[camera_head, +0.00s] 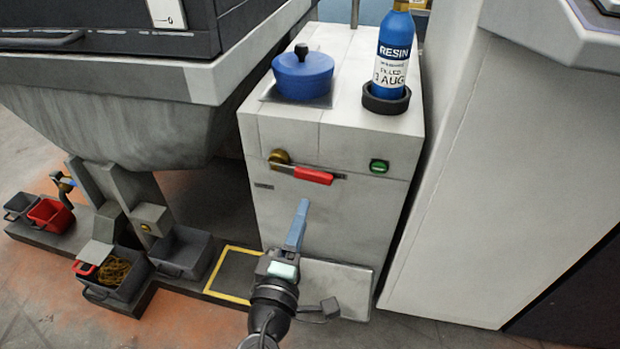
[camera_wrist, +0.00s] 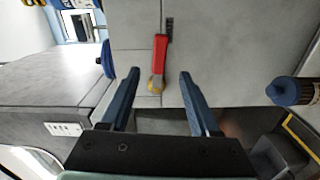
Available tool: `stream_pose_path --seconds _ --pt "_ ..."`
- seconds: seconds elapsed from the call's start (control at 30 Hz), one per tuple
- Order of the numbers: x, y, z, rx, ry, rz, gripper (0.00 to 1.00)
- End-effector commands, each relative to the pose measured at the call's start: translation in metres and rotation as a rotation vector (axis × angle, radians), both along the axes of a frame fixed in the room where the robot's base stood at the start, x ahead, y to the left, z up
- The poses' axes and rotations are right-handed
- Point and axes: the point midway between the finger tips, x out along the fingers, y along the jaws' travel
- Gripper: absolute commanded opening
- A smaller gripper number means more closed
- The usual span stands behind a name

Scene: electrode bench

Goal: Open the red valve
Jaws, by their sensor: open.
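The red valve is a red-handled lever (camera_head: 313,175) on a brass pivot (camera_head: 280,157), on the front of a pale grey cabinet. The handle lies nearly level, pointing right from the pivot and slightly down. My gripper (camera_head: 303,204) is in front of the cabinet, its blue fingers showing just below the handle. In the wrist view, my gripper (camera_wrist: 159,75) is open and empty. I see no contact, though the exact depth gap is hard to tell.
A green button (camera_head: 379,166) is right of the valve. A blue lidded pot (camera_head: 303,76) and a blue resin bottle (camera_head: 393,50) stand on the cabinet. Bins, including a red one (camera_head: 50,214), and a yellow-outlined square (camera_head: 209,284) lie low left. A large pale housing (camera_head: 510,170) stands right.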

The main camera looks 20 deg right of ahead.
Motion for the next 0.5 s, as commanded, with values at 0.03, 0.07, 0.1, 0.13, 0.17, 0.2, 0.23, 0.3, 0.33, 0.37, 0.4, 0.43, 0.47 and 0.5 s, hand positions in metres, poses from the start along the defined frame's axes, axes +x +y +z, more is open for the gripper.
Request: stream_pose_path --seconds 0.03,0.07,0.1,0.13,0.17,0.2,0.23,0.3,0.33,0.37,0.4,0.43,0.47,0.5 --pt "0.01 -0.007 0.0 0.0 -0.003 -0.004 0.62" --pt "0.015 -0.011 0.0 0.001 -0.004 -0.004 0.62" --pt "0.022 -0.016 0.0 0.001 -0.004 -0.004 0.62" --pt "0.027 -0.019 0.0 0.0 -0.003 -0.004 0.62" --pt "0.033 -0.022 0.0 0.001 -0.004 -0.003 0.62" --pt "0.039 -0.027 0.0 0.002 -0.004 -0.002 0.62" --pt "0.044 -0.031 0.0 0.002 -0.004 -0.003 0.62" --pt "0.054 -0.038 0.0 0.001 -0.003 -0.003 0.62" --pt "0.058 -0.04 0.0 0.001 -0.004 -0.002 0.62" --pt "0.062 -0.042 0.0 0.002 -0.004 -0.002 0.62" --pt "0.066 -0.045 0.0 0.002 -0.004 -0.002 0.62" --pt "0.069 -0.047 0.0 0.003 -0.003 -0.002 0.62" --pt "0.072 -0.049 -0.001 0.002 -0.002 -0.001 0.62" --pt "0.075 -0.051 0.0 0.001 -0.003 -0.001 0.62"
